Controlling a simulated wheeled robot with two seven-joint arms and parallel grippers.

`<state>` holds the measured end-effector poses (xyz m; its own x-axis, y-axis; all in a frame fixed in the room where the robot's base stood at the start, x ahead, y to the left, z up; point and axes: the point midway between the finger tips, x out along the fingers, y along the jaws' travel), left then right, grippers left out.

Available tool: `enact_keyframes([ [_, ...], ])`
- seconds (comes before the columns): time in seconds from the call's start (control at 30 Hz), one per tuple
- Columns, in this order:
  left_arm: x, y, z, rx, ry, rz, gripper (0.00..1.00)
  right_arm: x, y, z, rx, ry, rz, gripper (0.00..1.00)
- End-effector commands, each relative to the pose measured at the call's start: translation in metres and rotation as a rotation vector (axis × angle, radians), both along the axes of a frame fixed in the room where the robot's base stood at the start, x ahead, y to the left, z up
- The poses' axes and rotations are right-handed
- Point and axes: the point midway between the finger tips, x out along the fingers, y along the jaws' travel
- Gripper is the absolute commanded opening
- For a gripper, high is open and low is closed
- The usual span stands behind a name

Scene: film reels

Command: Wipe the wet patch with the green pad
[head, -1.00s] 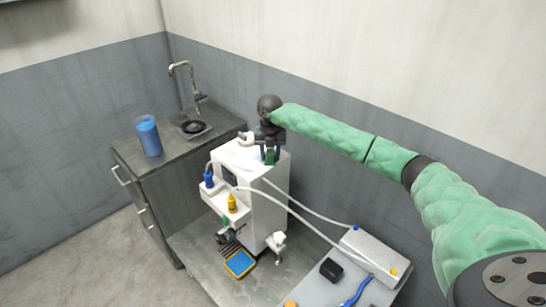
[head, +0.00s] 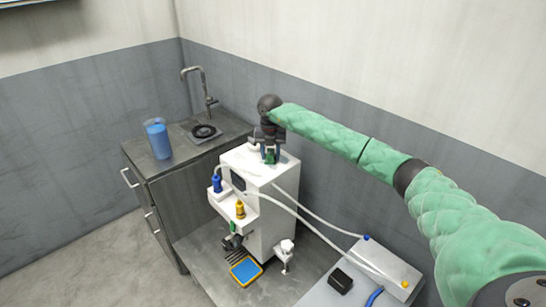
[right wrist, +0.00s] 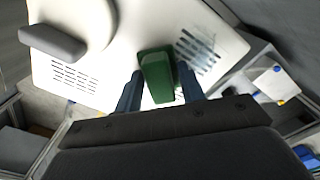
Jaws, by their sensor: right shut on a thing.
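My right gripper (head: 269,148) points down over the top of a white machine (head: 275,200). It is shut on the green pad (right wrist: 157,77), a small dark green block between its two fingers in the right wrist view. In the head view only a bit of the pad (head: 270,158) shows below the fingers, at the machine's top. I cannot tell whether it touches the surface. I cannot make out a clear wet patch on the white top. My left gripper is not in view.
The machine's top has slotted vents (right wrist: 75,77) and a grey raised part (right wrist: 52,42). White hoses (head: 310,215) run to a white box (head: 372,262) at right. A counter with a blue beaker (head: 158,140) and a tap (head: 205,90) stands at left. A blue-yellow tray (head: 245,270) lies below.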

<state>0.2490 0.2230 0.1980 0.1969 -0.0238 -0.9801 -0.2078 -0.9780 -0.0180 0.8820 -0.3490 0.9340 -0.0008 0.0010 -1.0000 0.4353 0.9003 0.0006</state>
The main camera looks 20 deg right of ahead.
Motion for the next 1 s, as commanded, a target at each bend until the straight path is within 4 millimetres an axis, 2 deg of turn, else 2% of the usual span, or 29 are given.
enact_keyframes([
  [0.53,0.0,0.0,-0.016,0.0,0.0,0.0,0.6,0.03,0.01,-0.002,0.0,0.0,0.0,0.21],
  [1.0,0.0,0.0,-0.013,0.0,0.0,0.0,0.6,0.025,0.025,0.0,-0.001,0.0,0.001,0.21],
])
